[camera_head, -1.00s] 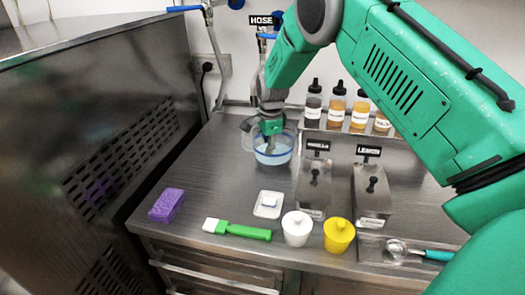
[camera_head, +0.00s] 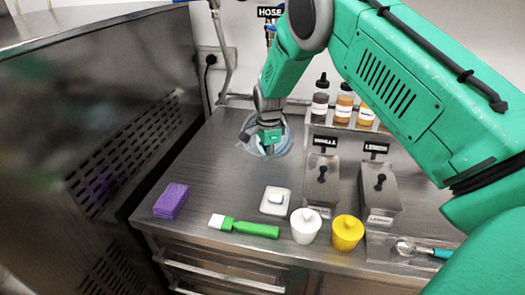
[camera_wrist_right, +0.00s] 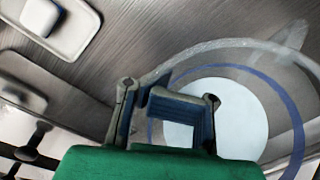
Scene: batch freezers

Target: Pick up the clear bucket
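The clear bucket (camera_head: 284,140) is at the back of the steel counter, left of the two lidded containers. My right gripper (camera_head: 268,150) points down at it and overlaps it, hiding much of it. In the right wrist view, the bucket's round pale rim (camera_wrist_right: 245,48), a blue ring and a whitish bottom (camera_wrist_right: 228,108) fill the right side. The gripper's fingers (camera_wrist_right: 168,105) overlap the bucket's near left part. The fingers show some way apart, but whether they grip the wall is unclear. My left gripper is not in view.
Bottles (camera_head: 343,104) stand behind two lidded containers (camera_head: 323,185). A tall steel machine (camera_head: 90,150) borders the left.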

